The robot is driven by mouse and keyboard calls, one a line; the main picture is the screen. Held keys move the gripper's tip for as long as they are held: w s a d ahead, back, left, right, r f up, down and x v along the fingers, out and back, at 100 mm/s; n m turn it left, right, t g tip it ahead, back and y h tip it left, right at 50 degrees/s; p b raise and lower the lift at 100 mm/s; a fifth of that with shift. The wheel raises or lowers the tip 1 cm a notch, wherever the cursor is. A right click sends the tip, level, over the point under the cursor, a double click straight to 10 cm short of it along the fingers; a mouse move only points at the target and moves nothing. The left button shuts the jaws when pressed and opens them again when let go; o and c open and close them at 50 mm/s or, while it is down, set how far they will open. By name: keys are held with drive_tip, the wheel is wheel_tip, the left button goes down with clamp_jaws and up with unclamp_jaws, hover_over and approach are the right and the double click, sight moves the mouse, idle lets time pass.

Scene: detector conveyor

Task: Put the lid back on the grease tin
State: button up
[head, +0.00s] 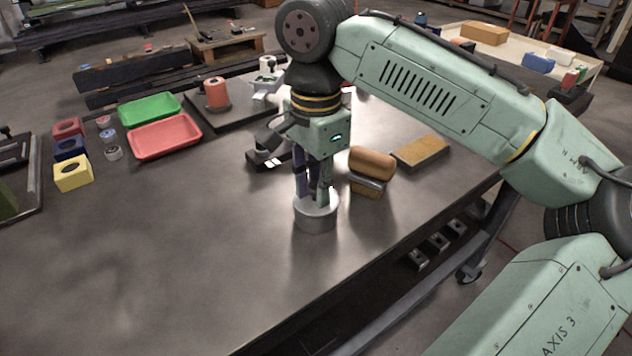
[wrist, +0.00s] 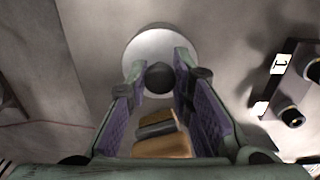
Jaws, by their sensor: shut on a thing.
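The grease tin (head: 316,222) is a short grey metal cylinder standing on the table near its front edge. A pale round lid (wrist: 150,46) with a dark knob (wrist: 159,77) shows in the wrist view. My gripper (head: 318,198) points straight down over the tin, and in the wrist view its purple-padded fingers (wrist: 158,84) are shut on the lid's knob. The lid is at the tin's top in the head view. My fingers hide part of the rim, so I cannot tell whether the lid is fully seated.
A wooden-backed brush (head: 372,164) and a tan block (head: 422,151) lie just right of the gripper. A green tray (head: 149,109) and a red tray (head: 165,137) sit at the back left, near coloured blocks (head: 73,174). The table's left front is clear.

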drive_tip(key=o, duration=1)
drive_tip(key=shift+o, duration=0.3)
drive_tip(key=o, duration=0.4)
drive_tip(key=shift+o, duration=0.2)
drive_tip(key=shift+r, duration=0.15)
drive_tip(key=shift+r+p, duration=1.8)
drive_tip(key=shift+r, duration=1.55)
